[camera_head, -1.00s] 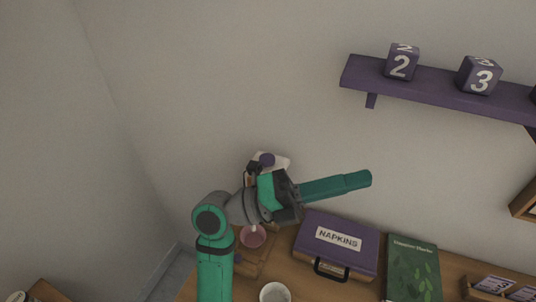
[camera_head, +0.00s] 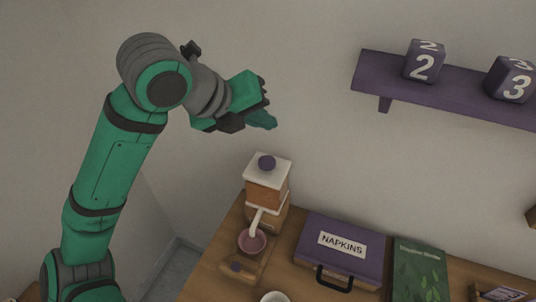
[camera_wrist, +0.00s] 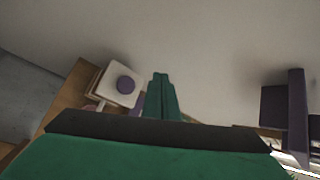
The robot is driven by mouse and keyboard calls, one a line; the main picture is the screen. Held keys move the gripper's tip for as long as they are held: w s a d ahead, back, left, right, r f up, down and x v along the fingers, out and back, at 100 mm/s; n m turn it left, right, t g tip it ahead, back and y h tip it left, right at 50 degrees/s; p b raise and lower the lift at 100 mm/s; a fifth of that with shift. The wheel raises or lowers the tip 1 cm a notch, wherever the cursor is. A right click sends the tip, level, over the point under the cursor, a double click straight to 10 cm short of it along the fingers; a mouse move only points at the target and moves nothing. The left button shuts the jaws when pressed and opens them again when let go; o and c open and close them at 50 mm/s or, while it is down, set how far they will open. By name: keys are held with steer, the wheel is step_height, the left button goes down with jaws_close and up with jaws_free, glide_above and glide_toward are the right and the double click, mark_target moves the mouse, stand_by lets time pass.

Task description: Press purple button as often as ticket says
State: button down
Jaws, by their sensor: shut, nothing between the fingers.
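A wood and white dispenser (camera_head: 267,190) stands on the counter against the wall, with a round purple button or knob (camera_head: 267,162) on its white top. It also shows in the wrist view, where the purple round (camera_wrist: 125,85) sits left of my fingers. A small purple disc (camera_head: 236,267) is on its wooden base. A pink cup (camera_head: 252,243) is under the spout. My gripper (camera_head: 264,120) is shut and empty, above the dispenser and apart from it; its fingertips show together in the wrist view (camera_wrist: 160,80). I cannot make out a readable ticket.
A purple napkins case (camera_head: 341,250) and a green book (camera_head: 420,270) are right of the dispenser. A white cup (camera_head: 275,297) is at the bottom edge. A purple shelf (camera_head: 450,88) with number blocks (camera_head: 424,62) is on the wall. Cards (camera_head: 503,294) lie at bottom right, cut off.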

glide_above(263, 164)
step_height(263, 164, down, 7)
steer(key=shift+r, duration=0.1)
steer(key=shift+f, duration=0.85)
steer(key=shift+f, duration=0.15)
stand_by(2.1)
steer(key=shift+f, duration=0.3)
